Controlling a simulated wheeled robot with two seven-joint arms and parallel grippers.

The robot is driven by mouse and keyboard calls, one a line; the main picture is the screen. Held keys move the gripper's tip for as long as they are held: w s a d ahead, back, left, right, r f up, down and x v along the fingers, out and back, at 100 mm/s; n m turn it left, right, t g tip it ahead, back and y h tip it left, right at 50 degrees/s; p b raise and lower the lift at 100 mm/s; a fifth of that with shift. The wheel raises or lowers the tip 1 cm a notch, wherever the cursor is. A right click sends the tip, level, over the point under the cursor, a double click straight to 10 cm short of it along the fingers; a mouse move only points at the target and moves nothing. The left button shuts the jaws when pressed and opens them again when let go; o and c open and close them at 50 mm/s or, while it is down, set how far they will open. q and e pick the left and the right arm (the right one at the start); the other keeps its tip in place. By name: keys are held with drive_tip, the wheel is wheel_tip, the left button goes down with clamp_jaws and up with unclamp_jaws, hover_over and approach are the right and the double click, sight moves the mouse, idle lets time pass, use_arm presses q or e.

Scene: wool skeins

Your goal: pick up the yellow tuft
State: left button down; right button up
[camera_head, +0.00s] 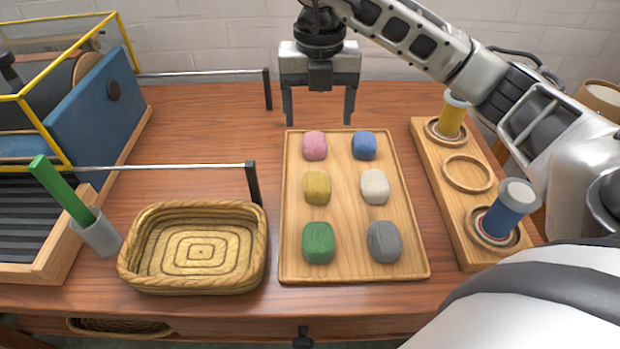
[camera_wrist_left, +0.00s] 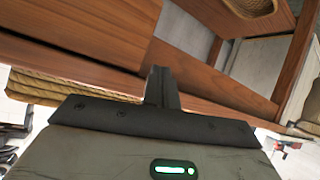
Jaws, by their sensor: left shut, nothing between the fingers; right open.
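The yellow tuft (camera_head: 316,187) lies in the left column, middle row, of the wooden tray (camera_head: 341,270) in the head view. Around it on the tray are a pink tuft (camera_head: 314,145), a blue tuft (camera_head: 364,145), a white tuft (camera_head: 375,187), a green tuft (camera_head: 318,242) and a grey tuft (camera_head: 385,241). My right gripper (camera_head: 318,108) is open and empty, fingers pointing down, above the tray's far edge and beyond the pink tuft. My left gripper (camera_wrist_left: 161,84) shows only in the left wrist view, fingers together and empty, near wooden furniture.
An empty woven basket (camera_head: 196,284) stands left of the tray. Right of the tray is a wooden holder (camera_head: 440,185) with a yellow spool (camera_head: 453,115), a blue spool (camera_head: 508,212) and an empty ring between. A machine with a yellow frame and a green stick in a cup (camera_head: 97,236) occupy the left.

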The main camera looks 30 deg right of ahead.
hover_over(316, 170)
drive_tip(key=f, duration=0.9)
drive_tip(key=shift+s, duration=0.3)
drive_tip(key=shift+w+f, duration=0.15)
drive_tip(key=shift+f, duration=1.25)
drive_tip(key=shift+w+f, duration=0.1)
drive_tip(key=shift+f, duration=1.3)
drive_tip(key=shift+c, duration=0.3)
drive_tip(key=c, duration=1)
